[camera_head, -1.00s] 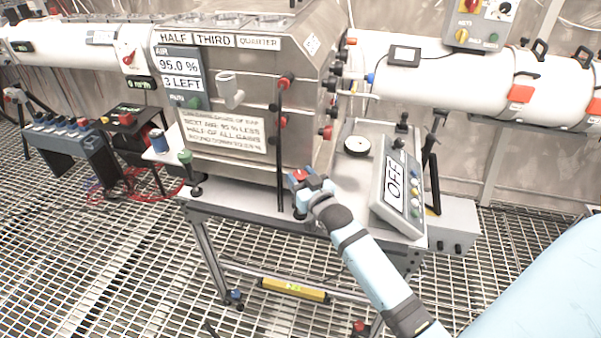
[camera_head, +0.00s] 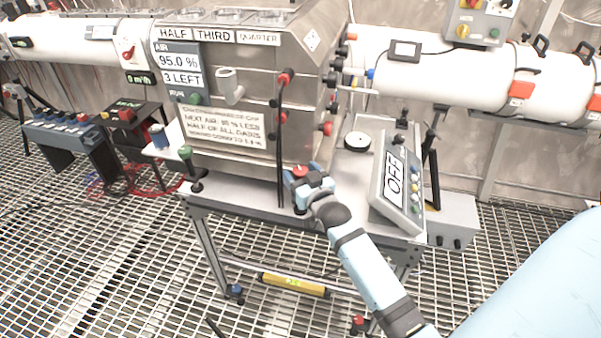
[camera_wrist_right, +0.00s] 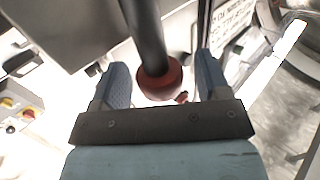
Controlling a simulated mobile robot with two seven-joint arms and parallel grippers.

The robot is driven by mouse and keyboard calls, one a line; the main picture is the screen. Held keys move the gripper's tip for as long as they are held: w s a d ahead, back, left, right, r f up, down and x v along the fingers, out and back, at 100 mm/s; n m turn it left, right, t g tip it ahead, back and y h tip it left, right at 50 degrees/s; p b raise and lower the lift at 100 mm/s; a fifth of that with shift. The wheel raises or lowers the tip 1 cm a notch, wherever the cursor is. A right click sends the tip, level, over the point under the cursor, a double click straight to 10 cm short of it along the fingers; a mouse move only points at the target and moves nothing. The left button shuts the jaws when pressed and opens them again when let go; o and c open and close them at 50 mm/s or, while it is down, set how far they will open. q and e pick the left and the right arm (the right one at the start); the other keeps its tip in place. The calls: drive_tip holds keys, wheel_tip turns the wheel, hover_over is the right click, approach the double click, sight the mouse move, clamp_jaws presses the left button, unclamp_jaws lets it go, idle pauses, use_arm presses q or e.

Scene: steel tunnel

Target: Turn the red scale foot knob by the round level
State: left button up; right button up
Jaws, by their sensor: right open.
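A red knob (camera_head: 300,171) stands at the front edge of the steel machine's table, by the machine's lower right corner. My right gripper (camera_head: 302,175) is open around it, one blue finger on each side. In the right wrist view the red knob (camera_wrist_right: 160,82) sits at the end of a dark post, between the open fingers (camera_wrist_right: 161,68). Gaps show on both sides there, so the fingers look apart from it. I cannot make out a round level for certain; a white disc with a dark rim (camera_head: 357,141) lies further back right. My left gripper is not in view.
A thin black upright rod (camera_head: 280,150) stands just left of my right gripper. A tilted display reading OFF (camera_head: 392,180) is to its right. A green knob (camera_head: 185,151) is at the table's left end. A yellow level (camera_head: 293,285) lies on the lower bar.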

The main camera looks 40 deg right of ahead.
drive_tip(key=s+a, duration=0.1)
drive_tip(key=s, duration=1.2)
drive_tip(key=shift+s+a+b, duration=0.2)
drive_tip(key=shift+a+b, duration=0.1)
drive_tip(key=shift+a, duration=0.05)
